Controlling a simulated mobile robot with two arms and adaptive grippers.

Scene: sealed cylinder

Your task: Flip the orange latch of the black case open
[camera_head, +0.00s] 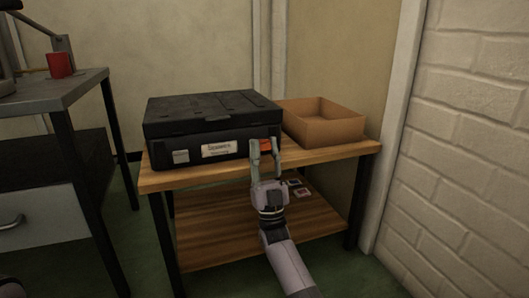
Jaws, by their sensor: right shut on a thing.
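The black case (190,127) sits with its lid down on the left and middle of the wooden table, a pale label on its front. The orange latch (266,145) shows on the front face near the case's right end. My right gripper (264,151) is at the latch, its two fingers pointing up and away at the case front. It is shut on the latch, and the fingers hide part of it.
An open cardboard box (330,133) stands right of the case on the wooden table (215,178). Small items lie on the lower shelf (205,225) behind my right arm. A grey desk (55,94) with a red mug (60,65) stands at left; a white brick wall (470,130) is at right.

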